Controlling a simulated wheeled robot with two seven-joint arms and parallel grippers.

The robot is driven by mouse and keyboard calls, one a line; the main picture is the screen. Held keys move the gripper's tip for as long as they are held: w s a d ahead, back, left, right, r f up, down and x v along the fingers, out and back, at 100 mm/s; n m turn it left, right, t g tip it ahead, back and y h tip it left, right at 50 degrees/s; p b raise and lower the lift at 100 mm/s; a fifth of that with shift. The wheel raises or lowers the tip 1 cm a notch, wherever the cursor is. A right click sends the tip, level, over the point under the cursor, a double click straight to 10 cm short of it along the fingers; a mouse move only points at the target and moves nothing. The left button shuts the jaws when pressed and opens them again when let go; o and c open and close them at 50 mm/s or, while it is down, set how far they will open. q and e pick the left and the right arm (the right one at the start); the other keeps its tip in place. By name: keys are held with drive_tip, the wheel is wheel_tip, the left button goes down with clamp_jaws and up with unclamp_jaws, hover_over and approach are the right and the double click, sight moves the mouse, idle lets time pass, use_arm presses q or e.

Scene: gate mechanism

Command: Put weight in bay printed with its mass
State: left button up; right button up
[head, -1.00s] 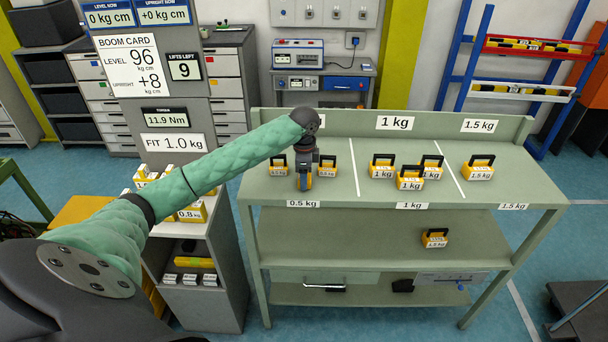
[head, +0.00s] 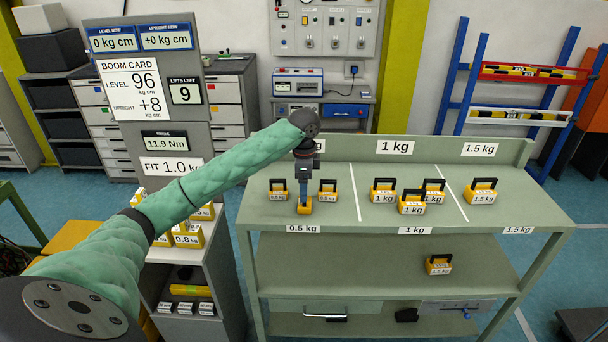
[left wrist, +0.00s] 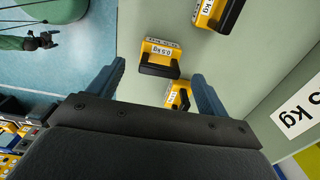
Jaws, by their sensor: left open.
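My left gripper (head: 303,194) is open just above a yellow 0.5 kg weight (head: 304,208) with a black handle. This weight stands at the front of the 0.5 kg bay. In the left wrist view it appears (left wrist: 158,53) beyond and between the spread fingers. Two similar weights stand behind it, one to the left (head: 278,192) and one to the right (head: 328,192). Several 1 kg weights (head: 411,208) stand in the middle bay. A 1.5 kg weight (head: 483,196) is in the right bay. My right gripper (left wrist: 42,41) shows small in the left wrist view; its jaws are unclear.
The bench (head: 400,258) has white bay dividing lines and printed signs. Another weight (head: 438,265) sits on its lower shelf. A cart (head: 225,250) at the left carries yellow weights, including one marked 0.8 kg (head: 187,239). A blue rack stands at the right.

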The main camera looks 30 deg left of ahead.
use_arm(q)
wheel_tip(320, 180, up, 4)
drive_tip(key=shift+r+b, duration=0.1)
drive_tip(key=shift+b, duration=0.45)
drive_tip(key=shift+r, duration=0.9)
use_arm(e)
drive_tip(key=shift+w+a+r, duration=0.25)
drive_tip(key=shift+w+r, duration=0.05)
drive_tip(key=shift+r, duration=0.25)
drive_tip(key=shift+w+a+r, duration=0.25)
drive_tip(key=shift+r, duration=0.35)
drive_tip(key=shift+w+a+r, duration=0.25)
drive_tip(key=shift+w+r, duration=0.05)
drive_tip(key=shift+r, duration=0.25)
drive_tip(key=shift+d, duration=0.1)
